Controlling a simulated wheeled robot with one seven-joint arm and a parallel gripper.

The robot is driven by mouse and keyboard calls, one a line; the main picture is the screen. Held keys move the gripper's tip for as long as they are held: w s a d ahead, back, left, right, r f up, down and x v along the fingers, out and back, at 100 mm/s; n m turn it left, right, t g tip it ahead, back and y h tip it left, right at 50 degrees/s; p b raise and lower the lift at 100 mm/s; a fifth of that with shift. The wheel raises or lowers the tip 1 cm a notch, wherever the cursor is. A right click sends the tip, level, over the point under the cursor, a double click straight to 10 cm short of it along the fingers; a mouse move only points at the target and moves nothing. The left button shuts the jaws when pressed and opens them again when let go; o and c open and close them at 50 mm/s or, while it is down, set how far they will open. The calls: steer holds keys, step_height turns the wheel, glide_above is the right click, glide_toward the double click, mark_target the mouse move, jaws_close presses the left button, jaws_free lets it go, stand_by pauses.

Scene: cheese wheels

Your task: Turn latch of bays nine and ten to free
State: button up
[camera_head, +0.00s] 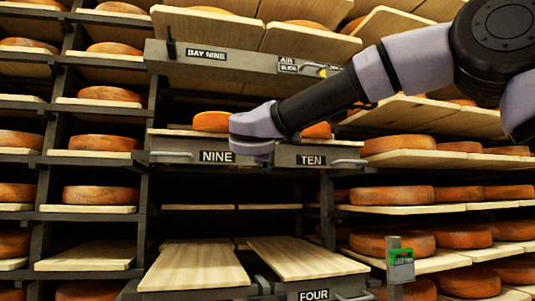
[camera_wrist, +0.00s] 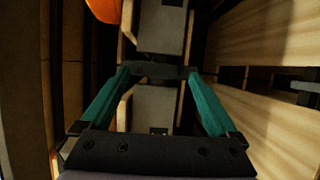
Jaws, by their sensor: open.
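My gripper (camera_wrist: 157,74) is open in the wrist view, its two teal fingers spread on either side of a dark bar (camera_wrist: 153,70). The bar lies across the gap between two grey bay fronts and may be the latch. I cannot tell if the fingers touch it. In the head view my gripper (camera_head: 252,132) is at the fronts of bay nine (camera_head: 190,158) and bay ten (camera_head: 335,150), between their labels. It hides the latch there, so its setting cannot be read.
An orange cheese wheel (camera_head: 211,121) sits behind bay nine's front. A panel marked bay nine (camera_head: 207,54) is above. Pulled-out boards (camera_head: 195,268) lie below, one by the label four. Shelves of cheese wheels (camera_head: 390,195) stand on both sides.

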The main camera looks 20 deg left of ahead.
steer(key=s+d, duration=0.1)
steer(key=s, duration=0.9)
steer(key=shift+s+d, duration=0.25)
steer(key=shift+d, duration=0.05)
steer(key=shift+w+d, duration=0.1)
steer(key=w+d+f+m+g+h, duration=0.2)
steer(key=d+f+m+g, duration=0.15)
steer(key=d, duration=0.75)
steer(key=w+d+f+m+g+h, duration=0.25)
steer(key=d+f, duration=0.25)
steer(key=d, duration=0.5)
steer(key=w+d+f+m+g+h, duration=0.15)
steer(key=d+f+m, duration=0.3)
steer(key=d, duration=0.65)
steer(key=s+d+f+m+g+y, duration=0.3)
steer(key=s+d+f+m+y, duration=0.2)
steer(key=s+d+f+m, duration=0.5)
steer(key=s+d+m, duration=0.2)
steer(key=d+m, duration=0.1)
steer(key=shift+s+f+m, duration=0.25)
steer(key=shift+s+m, duration=0.1)
